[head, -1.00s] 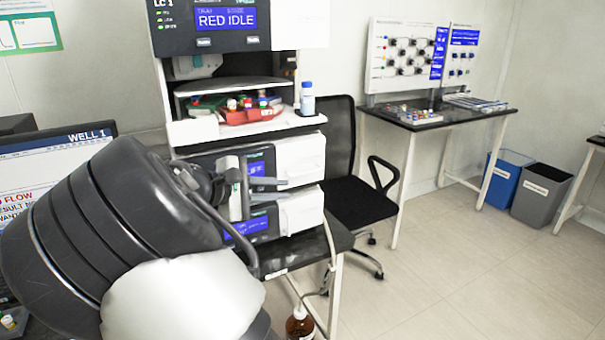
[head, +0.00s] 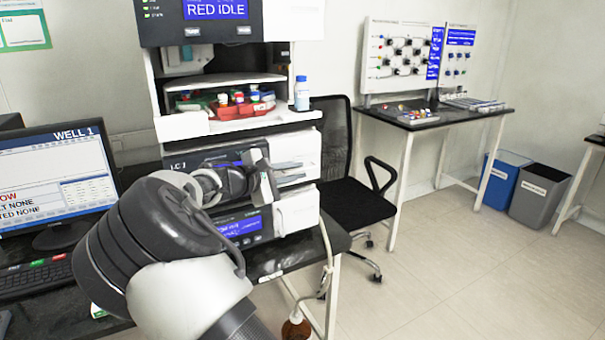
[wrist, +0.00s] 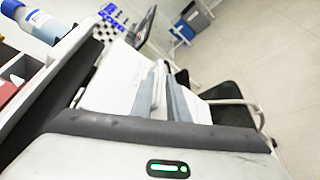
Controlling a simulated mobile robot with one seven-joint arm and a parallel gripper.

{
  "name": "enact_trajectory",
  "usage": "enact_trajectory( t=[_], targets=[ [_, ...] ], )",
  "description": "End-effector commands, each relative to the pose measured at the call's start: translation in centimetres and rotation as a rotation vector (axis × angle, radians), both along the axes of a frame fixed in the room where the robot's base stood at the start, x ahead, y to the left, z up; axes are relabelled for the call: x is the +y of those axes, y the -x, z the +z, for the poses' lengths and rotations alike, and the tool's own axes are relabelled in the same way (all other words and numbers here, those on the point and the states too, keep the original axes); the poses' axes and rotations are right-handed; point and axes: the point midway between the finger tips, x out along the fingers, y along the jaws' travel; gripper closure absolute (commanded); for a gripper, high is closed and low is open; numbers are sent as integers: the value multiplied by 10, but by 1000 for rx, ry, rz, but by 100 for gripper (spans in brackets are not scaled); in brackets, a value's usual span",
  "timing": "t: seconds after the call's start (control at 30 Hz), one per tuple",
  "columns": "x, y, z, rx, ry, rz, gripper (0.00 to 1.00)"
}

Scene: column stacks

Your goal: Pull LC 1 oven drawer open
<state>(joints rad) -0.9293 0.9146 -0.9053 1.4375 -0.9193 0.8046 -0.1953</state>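The LC 1 stack (head: 175,130) stands left of centre in the head view. Its upper module, marked LC 1, has a white front panel (head: 303,148) on the right side. The lower module has a similar white panel (head: 298,212). My gripper (head: 284,172) is at the upper module's white panel, with its fingers pointing right. In the wrist view, my gripper's two grey fingers (wrist: 162,95) are close together in front of a white surface (wrist: 110,85). A pale strip shows between them. I cannot tell whether they hold a handle or touch the panel.
A capped bottle (head: 302,93) stands on the shelf beside a red tray (head: 240,110). A monitor (head: 55,180) is at left. A black chair (head: 345,200) stands close on the right. A brown bottle (head: 296,328) is below.

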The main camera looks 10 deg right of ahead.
Motion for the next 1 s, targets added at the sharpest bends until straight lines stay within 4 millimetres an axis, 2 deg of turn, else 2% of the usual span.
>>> enact_trajectory(
  t=[0.2, 0.57, 0.67, 1.0],
  targets=[
    [-20, -15, -6, 0, -1, -2, 85],
    [-24, -18, -7, -1, -1, 0, 85],
    [-24, -18, -6, 0, -1, -1, 100],
    [-23, -18, -6, 0, -1, -1, 100]
  ],
)
